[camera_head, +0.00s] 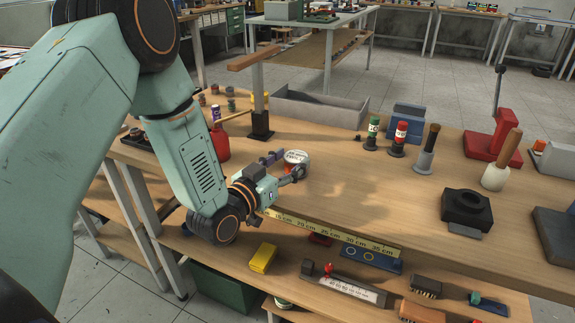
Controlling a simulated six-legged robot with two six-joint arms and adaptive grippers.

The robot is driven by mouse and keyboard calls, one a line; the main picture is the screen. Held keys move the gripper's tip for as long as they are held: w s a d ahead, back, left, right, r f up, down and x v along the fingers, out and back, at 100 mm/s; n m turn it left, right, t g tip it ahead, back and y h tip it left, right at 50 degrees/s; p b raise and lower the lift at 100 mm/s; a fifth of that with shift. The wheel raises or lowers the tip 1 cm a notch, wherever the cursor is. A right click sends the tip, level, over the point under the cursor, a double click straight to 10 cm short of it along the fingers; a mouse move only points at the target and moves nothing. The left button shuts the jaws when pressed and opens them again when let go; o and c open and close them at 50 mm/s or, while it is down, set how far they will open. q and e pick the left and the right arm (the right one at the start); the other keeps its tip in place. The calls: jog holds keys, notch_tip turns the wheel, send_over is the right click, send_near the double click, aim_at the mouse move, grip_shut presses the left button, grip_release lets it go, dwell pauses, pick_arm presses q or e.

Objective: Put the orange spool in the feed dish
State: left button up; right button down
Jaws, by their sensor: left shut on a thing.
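My left gripper (285,166) reaches over the front part of the wooden bench from the left. Its fingers are shut on a small round thing with a white, printed top and some orange at its side, which looks like the orange spool (296,157). The fingers hide part of it, and I cannot tell whether it touches the bench top. No thing is clearly marked as the feed dish; a black square block with a round recess (467,206) stands at the right. My right gripper is not in view.
A red bottle (219,142) and a black-footed post (260,122) stand behind the gripper. A grey open tray (318,108) lies at the back. Green and red capped bottles (400,138) stand right of it. The middle bench top is clear. A lower shelf holds a yellow block (263,257).

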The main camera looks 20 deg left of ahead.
pick_arm(q)
jog(key=shift+a+f, duration=0.15)
jog(key=o, duration=0.8)
jog(key=shift+f, duration=0.1)
jog(key=o, duration=0.5)
jog(key=shift+c, duration=0.2)
